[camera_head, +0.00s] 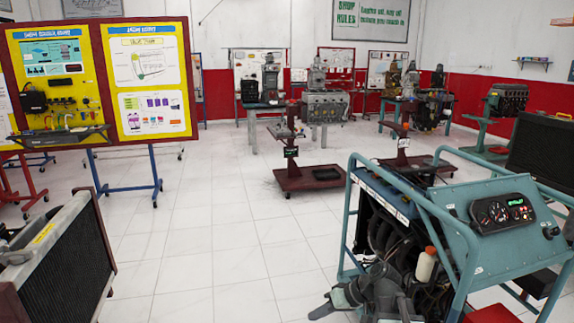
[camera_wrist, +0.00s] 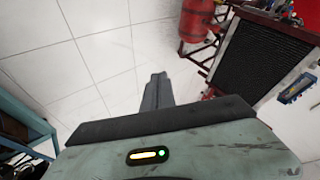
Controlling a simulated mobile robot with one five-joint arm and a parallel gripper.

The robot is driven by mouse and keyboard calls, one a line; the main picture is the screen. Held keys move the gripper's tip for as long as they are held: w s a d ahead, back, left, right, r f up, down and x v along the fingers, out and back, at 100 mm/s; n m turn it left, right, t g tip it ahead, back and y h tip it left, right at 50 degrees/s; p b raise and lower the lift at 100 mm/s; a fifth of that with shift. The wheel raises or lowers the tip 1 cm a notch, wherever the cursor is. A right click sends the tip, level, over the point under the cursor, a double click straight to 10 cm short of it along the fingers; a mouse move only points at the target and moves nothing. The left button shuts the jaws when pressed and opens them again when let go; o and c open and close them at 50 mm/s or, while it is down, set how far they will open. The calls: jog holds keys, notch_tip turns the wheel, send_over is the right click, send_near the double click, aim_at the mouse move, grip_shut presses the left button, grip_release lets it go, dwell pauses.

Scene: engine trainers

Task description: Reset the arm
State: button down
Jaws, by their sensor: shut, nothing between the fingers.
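My gripper (camera_wrist: 157,92) shows in the wrist view as a grey-green body with narrow dark fingers pointing away over the white tiled floor. The fingers are together and hold nothing. In the head view my gripper (camera_head: 323,310) is at the bottom, right of centre, low in front of the teal-framed engine trainer (camera_head: 520,245). Its fingers point left there. I cannot tell from these views whether the arm touches the trainer's frame.
A framed radiator (camera_head: 65,268) stands at the lower left; a dark radiator (camera_wrist: 262,58) and a red cylinder (camera_wrist: 196,18) show in the wrist view. A yellow display board (camera_head: 150,80) and a dark red stand (camera_head: 308,177) are farther off. The middle floor (camera_head: 215,245) is clear.

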jog(key=s+a+f+g+h, duration=0.2)
jog(key=s+f+h, duration=0.2)
jog(key=s+d+f+m+h, duration=0.3)
jog(key=d+m+h, duration=0.1)
jog(key=d, duration=0.5)
notch_tip(320, 180, up, 14)
jog(key=p, duration=1.4)
jog(key=shift+w+d+r+m+h, duration=0.2)
jog(key=shift+d+r+m+h, duration=0.05)
jog(key=shift+d+m+h, duration=0.1)
